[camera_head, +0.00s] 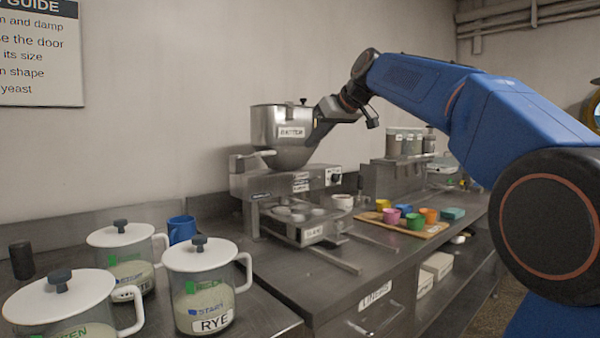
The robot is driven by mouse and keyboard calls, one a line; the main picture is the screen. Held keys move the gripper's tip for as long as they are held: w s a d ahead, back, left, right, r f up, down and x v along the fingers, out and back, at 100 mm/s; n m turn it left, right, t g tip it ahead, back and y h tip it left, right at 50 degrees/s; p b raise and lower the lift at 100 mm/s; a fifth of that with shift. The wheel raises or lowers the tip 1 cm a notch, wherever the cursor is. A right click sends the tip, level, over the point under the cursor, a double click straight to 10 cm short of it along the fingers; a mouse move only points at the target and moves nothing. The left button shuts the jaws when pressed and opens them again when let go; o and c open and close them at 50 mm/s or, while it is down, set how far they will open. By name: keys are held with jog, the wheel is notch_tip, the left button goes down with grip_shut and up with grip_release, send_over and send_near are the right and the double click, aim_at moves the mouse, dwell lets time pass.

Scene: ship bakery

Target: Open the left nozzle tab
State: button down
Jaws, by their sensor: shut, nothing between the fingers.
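The metal batter machine stands on the steel counter, with a round hopper (279,128) labelled BATTER on top. A flat metal piece (248,156) juts out at the hopper's lower left; I cannot tell for sure whether it is the left nozzle tab. Under the machine's head sits a tray with round cups (298,213). My gripper (313,143) is shut and empty, at the right side of the hopper in the picture. Its tips overlap the hopper's edge, and I cannot tell whether they touch it. The nozzle's underside is hidden.
Lidded jars (203,285) stand at the front left, with a blue mug (182,229) behind. A white cup (342,201) and a wooden board (437,229) with several coloured cups are right of the machine.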

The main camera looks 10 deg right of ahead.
jog(key=shift+f, duration=0.1)
send_over(294, 182)
jog(key=f, duration=0.6)
jog(key=shift+w+d+f, duration=0.15)
jog(key=shift+w+d, duration=0.1)
jog(key=shift+d, duration=0.1)
jog(key=f, duration=0.1)
jog(key=s+d+f, duration=0.1)
jog(key=shift+s+f, duration=0.2)
jog(key=shift+f, duration=0.1)
jog(key=shift+s+f, duration=0.1)
jog(key=shift+f, duration=0.25)
